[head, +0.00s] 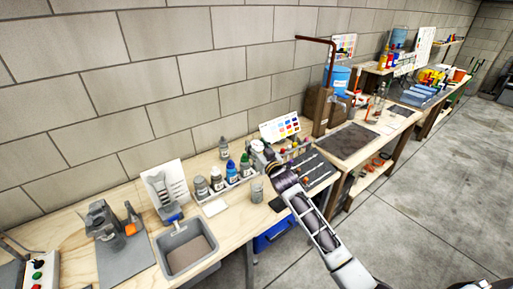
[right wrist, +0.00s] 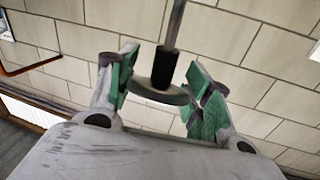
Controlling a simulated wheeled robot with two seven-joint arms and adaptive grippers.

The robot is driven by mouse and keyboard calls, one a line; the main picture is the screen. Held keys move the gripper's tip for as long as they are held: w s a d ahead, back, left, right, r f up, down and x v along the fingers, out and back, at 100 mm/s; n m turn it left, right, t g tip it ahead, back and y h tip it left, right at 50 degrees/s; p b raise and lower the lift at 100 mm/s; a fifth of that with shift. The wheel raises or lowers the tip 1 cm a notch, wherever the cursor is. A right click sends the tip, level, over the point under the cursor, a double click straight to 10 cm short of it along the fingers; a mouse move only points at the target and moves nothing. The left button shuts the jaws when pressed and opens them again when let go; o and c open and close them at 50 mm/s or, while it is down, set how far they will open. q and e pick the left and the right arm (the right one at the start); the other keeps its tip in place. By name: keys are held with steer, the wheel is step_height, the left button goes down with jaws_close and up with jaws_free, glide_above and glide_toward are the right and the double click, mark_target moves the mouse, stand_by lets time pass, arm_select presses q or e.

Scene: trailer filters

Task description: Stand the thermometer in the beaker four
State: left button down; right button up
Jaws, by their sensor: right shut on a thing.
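My right gripper (head: 258,150) is raised above the bench, behind and above a small clear beaker (head: 257,190). In the right wrist view its green-padded fingers (right wrist: 160,92) stand on both sides of a round grey disc with a black collar and a thin metal rod. This looks like the thermometer (right wrist: 163,72), gripped at its disc, with the rod running up out of the picture. The thermometer is too small to make out in the head view. No number on the beaker can be read. My left gripper is not in view.
Several bottles (head: 217,180) stand in a row left of the beaker. A grey basin (head: 187,250) is at the front left, and a dark tray with tools (head: 312,168) lies to the right. A colour chart (head: 280,127) stands behind my gripper, near the block wall.

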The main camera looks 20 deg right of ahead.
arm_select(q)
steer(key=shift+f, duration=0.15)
arm_select(e)
steer(key=shift+f, duration=0.15)
